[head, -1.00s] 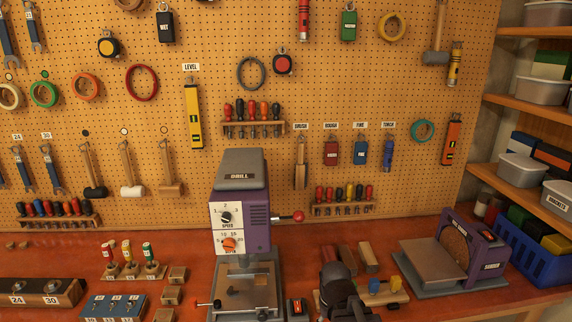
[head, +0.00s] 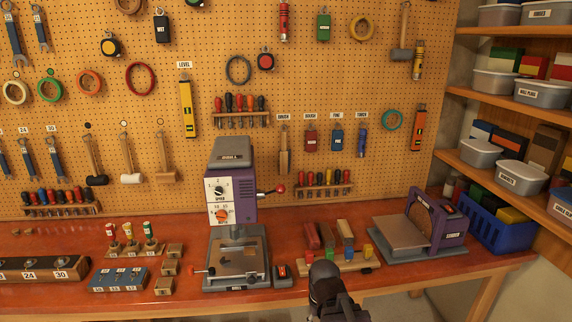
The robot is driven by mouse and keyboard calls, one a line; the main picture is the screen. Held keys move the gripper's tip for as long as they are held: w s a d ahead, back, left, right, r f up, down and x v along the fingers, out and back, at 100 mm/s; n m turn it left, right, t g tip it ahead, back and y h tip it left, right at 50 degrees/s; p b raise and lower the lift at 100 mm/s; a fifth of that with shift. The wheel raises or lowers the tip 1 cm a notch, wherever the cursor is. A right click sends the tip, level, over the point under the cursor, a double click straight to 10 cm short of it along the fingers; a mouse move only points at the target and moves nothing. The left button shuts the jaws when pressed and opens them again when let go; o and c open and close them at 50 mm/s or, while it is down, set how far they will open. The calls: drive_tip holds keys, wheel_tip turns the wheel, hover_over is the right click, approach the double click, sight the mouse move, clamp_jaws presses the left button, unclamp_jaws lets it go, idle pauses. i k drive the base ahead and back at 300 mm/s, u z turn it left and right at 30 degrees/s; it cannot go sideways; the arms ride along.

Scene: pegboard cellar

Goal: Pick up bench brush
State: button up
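The bench brush (head: 284,158) hangs upright on the pegboard under a label that seems to read BRUSH, right of the drill press. It has a wooden handle at the top and a darker lower part. My gripper (head: 323,268) shows at the bottom centre as a dark shape, in front of the bench edge. It is well below and apart from the brush. Its fingertips are not clear, so I cannot tell whether it is open or shut.
The purple drill press (head: 232,190) stands left of my gripper. A sander (head: 430,226) stands at the right. Small blocks on a wooden rack (head: 340,262) lie close by my gripper. A screwdriver rack (head: 322,190) hangs right of the brush. Shelves (head: 500,95) line the right side.

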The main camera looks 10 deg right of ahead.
sight(284, 158)
drive_tip(key=k, duration=0.15)
drive_tip(key=z, duration=0.05)
drive_tip(key=i, duration=1.25)
drive_tip(key=z, duration=0.45)
